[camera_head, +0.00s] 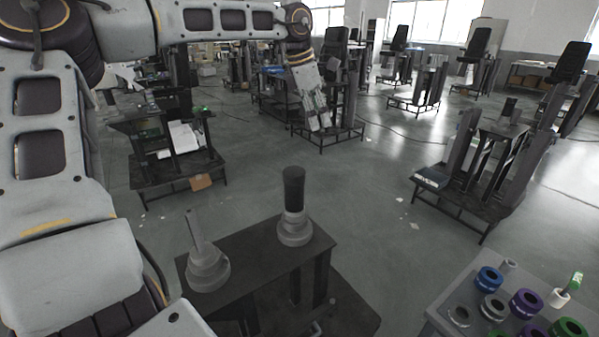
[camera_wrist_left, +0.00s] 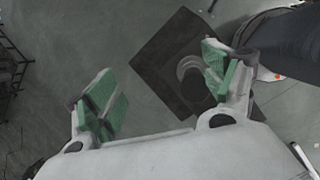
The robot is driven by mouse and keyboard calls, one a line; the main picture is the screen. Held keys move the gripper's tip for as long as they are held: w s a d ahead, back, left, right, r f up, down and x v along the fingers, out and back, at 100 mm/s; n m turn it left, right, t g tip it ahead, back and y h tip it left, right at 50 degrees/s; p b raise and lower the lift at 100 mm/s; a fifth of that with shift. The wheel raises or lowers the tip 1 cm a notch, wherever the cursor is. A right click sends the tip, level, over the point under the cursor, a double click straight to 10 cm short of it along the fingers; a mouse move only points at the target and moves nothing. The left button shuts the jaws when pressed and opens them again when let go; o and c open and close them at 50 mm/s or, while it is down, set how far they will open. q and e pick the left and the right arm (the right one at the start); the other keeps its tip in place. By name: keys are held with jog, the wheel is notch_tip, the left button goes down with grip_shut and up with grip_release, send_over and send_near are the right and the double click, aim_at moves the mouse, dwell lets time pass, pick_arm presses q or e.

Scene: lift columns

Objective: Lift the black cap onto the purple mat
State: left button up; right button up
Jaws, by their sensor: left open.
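A black cylindrical cap (camera_head: 293,190) stands upright on a grey round base (camera_head: 295,231) at the right end of a dark stand. In the left wrist view, a dark round top (camera_wrist_left: 194,88), likely the cap, shows beside the right-hand finger, partly hidden by it. My left gripper (camera_head: 317,112) hangs high, beyond and above the cap in the head view. I cannot make out a flat purple mat; a purple ring (camera_head: 526,303) sits at the lower right. My right gripper is not in view.
A grey post on a round base (camera_head: 208,268) stands at the stand's left end. A grey table (camera_head: 446,299) at lower right holds several coloured rings and a green-topped piece (camera_head: 575,281). Other dark stands are spread behind; grey floor lies between.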

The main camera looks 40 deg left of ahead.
pick_arm(q)
jog(key=m+g+y, duration=0.1)
jog(key=m+g, duration=0.2)
jog(key=g, duration=0.1)
send_over(294, 170)
jog(key=shift+f, duration=0.7)
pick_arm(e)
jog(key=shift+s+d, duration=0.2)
pick_arm(q)
jog(key=shift+s, duration=0.1)
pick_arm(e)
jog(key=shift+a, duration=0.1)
pick_arm(q)
jog(key=shift+f, duration=0.1)
notch_tip(294, 170, down, 7)
jog(key=shift+r, duration=0.2)
jog(key=shift+f, duration=0.95)
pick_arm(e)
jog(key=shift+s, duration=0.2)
